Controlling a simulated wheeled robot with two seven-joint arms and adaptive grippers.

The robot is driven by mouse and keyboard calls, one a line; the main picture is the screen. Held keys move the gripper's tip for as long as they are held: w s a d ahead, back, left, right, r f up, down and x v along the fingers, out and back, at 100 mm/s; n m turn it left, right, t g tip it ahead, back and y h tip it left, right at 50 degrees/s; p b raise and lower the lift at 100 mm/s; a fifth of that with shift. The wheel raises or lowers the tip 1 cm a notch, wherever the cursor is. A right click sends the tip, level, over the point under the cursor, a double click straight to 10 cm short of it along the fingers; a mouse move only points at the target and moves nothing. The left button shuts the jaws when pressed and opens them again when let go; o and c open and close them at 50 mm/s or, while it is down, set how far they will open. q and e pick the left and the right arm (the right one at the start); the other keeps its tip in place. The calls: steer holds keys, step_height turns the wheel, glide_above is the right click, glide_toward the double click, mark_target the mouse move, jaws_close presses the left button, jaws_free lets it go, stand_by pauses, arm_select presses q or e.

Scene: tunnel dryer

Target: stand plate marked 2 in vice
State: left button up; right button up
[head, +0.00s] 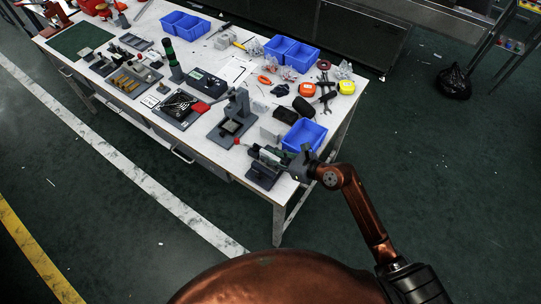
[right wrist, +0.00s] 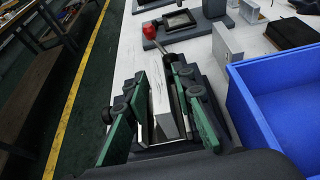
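A pale grey plate (right wrist: 168,105) stands on edge between the fingers of my right gripper (right wrist: 158,78) in the right wrist view. No number shows on the plate. In the head view my right gripper (head: 298,167) is at the right side of the dark vice (head: 264,177), near the table's front corner. Fingers and plate hide much of the vice jaws, so I cannot tell whether the plate touches them. My left gripper is not in view.
A blue bin (head: 304,135) stands just behind the vice and close to the right of the gripper in the wrist view. A small press (head: 238,105) and a grey block (head: 270,130) stand nearby. Tools and trays fill the white table (head: 225,156). The floor in front is clear.

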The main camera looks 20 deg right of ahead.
steer(key=shift+o, duration=0.4)
steer(key=shift+r, duration=0.15)
steer(key=shift+s+d+r, duration=0.1)
steer(key=shift+s, duration=0.05)
steer(key=p+v, duration=0.1)
steer(key=v, duration=1)
steer(key=shift+s+d, duration=0.2)
steer(key=shift+s, duration=0.05)
steer(key=shift+c, duration=0.3)
